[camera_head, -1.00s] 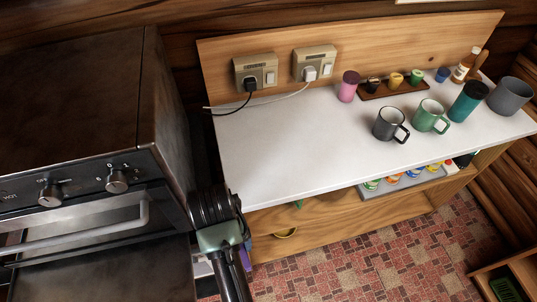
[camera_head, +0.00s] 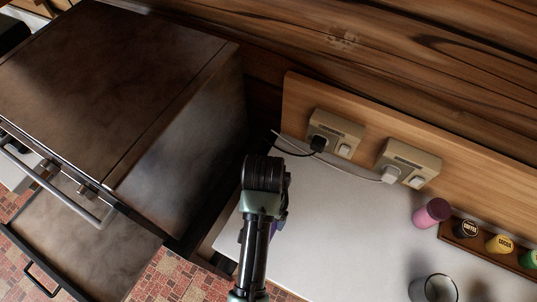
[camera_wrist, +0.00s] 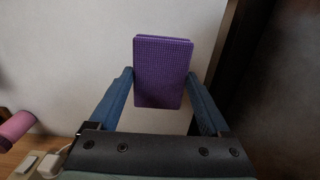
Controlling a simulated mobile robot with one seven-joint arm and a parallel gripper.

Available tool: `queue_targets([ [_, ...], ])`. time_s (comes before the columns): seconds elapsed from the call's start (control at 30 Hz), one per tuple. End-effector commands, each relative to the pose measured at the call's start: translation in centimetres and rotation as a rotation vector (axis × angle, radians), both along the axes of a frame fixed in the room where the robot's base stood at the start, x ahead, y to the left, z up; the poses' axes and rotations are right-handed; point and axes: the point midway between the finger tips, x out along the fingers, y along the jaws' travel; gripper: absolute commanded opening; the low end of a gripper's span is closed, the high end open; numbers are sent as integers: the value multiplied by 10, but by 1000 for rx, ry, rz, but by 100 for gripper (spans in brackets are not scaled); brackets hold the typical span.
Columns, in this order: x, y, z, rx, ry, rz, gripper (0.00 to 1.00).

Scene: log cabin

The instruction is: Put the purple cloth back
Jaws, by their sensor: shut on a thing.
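The purple cloth (camera_wrist: 163,75) is a folded, textured rectangle in the wrist view. My gripper (camera_wrist: 160,78) is shut on it, with one blue finger on each side. A pale surface, apparently the white worktop (camera_head: 335,225), lies behind the cloth; I cannot tell the gap between them. In the head view my arm is over the left end of the worktop, beside the dark stove (camera_head: 185,120). Only a small purple patch (camera_head: 276,224) shows past my arm there, and the fingers are mostly hidden.
Two sockets (camera_head: 335,133) with plugs and cables sit on the wooden backboard (camera_head: 300,95). A pink container (camera_head: 432,213), a rack of small jars (camera_head: 490,240) and a dark mug (camera_head: 435,289) stand on the right. The worktop between them and my arm is clear.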

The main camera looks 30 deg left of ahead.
Motion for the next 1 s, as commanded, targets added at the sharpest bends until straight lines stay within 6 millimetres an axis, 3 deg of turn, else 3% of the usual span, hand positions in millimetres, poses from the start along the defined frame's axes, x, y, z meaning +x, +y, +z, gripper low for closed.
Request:
queue_targets([
  [0.2,-2,0,-39,-2,5,0,29],
  [0.6,-1,0,-84,-1,3,-1,29],
  [1.0,-1,0,-91,0,1,0,29],
])
